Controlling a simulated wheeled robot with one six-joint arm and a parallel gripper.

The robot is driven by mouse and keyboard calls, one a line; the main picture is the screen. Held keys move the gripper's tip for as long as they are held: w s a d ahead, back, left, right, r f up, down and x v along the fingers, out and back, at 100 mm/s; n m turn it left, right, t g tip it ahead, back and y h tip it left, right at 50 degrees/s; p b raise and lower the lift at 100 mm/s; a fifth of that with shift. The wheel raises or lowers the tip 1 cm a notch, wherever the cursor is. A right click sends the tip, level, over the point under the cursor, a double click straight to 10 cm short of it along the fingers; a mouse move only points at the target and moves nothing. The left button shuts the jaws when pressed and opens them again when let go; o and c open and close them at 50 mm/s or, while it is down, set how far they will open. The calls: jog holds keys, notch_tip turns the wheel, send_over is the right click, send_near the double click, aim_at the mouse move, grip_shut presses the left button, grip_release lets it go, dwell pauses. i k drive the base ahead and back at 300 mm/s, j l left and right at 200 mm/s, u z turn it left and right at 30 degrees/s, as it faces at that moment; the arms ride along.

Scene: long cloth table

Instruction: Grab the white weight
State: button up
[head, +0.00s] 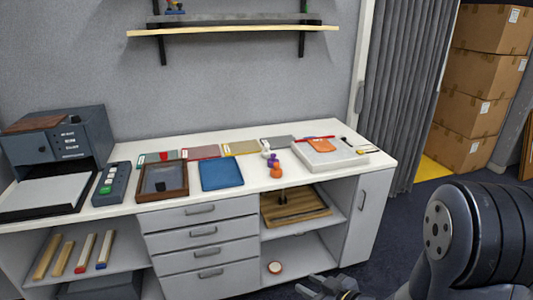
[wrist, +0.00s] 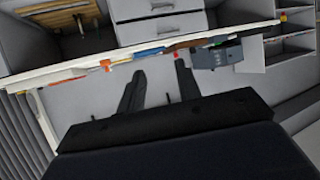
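The white weight (head: 266,147) is a small knobbed piece on the white tabletop. It stands at the back of a short row, behind a purple weight (head: 272,160) and an orange weight (head: 276,171). My gripper (head: 326,287) is low at the bottom of the head view, in front of the cabinet and well apart from the weights. In the wrist view my gripper (wrist: 160,82) has its two dark fingers spread, with nothing held between them. I cannot make out the white weight in the wrist view, which looks upside down.
A pale grey slab (head: 345,156) with an orange patch lies right of the weights. A blue mat (head: 221,175), a brown tray (head: 162,181) and a grey machine (head: 62,143) are to the left. Open shelves and drawers (head: 203,235) are below. A wall shelf (head: 230,29) hangs above.

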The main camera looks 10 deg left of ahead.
aim_at(265, 153)
jog(key=i+j, duration=0.2)
jog(key=i, duration=0.45)
jog(key=i+j, duration=0.2)
jog(key=i, duration=0.4)
jog(key=i+j, duration=0.2)
jog(key=i, duration=0.45)
jog(key=i+j+u, duration=0.1)
jog(key=i, duration=0.5)
jog(key=j, duration=0.1)
